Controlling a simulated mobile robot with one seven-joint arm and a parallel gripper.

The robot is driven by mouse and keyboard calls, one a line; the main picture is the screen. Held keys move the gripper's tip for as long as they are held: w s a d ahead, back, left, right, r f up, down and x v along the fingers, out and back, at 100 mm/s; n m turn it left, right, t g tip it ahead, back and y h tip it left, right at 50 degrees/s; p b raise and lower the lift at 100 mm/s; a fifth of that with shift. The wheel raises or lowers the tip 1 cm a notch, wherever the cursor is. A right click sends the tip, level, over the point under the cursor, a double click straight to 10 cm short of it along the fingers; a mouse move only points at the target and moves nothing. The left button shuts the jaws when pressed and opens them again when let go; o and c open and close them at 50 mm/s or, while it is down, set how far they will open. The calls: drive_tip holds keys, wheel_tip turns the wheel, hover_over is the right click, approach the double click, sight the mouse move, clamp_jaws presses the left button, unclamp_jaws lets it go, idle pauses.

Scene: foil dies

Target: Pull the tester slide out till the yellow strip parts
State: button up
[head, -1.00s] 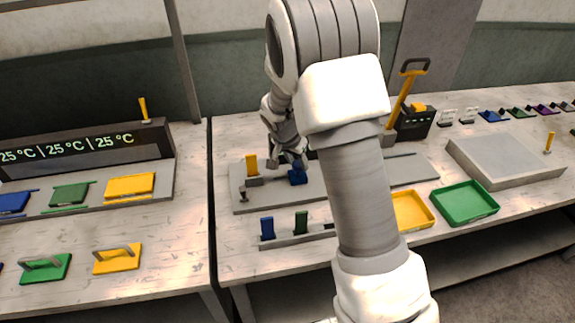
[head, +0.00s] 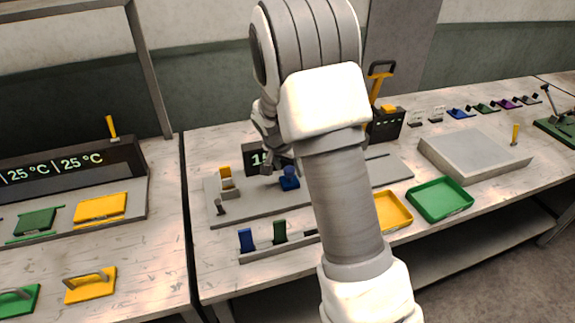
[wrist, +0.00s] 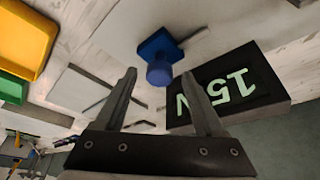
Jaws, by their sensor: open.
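The blue slide knob (head: 289,179) stands on the grey tester plate (head: 250,208) in the head view. In the wrist view the round blue knob (wrist: 159,74) on its square blue base (wrist: 160,46) lies between my open fingers, with gaps on both sides. My gripper (wrist: 159,76) is open and empty. In the head view it is just above and behind the knob, partly hidden by my wrist. I cannot make out a yellow strip between clamp and knob.
A blue tab (head: 246,239) and a green tab (head: 279,230) stand in a rack at the front. Yellow (head: 393,210) and green (head: 440,200) trays are to the right. My arm hides the plate's middle.

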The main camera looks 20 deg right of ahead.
drive_tip(key=v, duration=1.7)
drive_tip(key=shift+r, duration=0.2)
drive_tip(key=shift+s, duration=0.1)
drive_tip(key=s+r+n+y, duration=0.1)
drive_tip(key=s+r+n, duration=0.1)
drive_tip(key=s, duration=0.6)
drive_tip(key=s+a+r+n+t+y, duration=0.1)
drive_tip(key=s+n, duration=0.3)
drive_tip(key=s, duration=0.5)
drive_tip(key=s+a+r+n+t+y, duration=0.1)
drive_tip(key=s+r+n, duration=0.1)
drive_tip(key=s, duration=0.7)
drive_tip(key=shift+r+n, duration=0.3)
drive_tip(key=shift+n, duration=0.2)
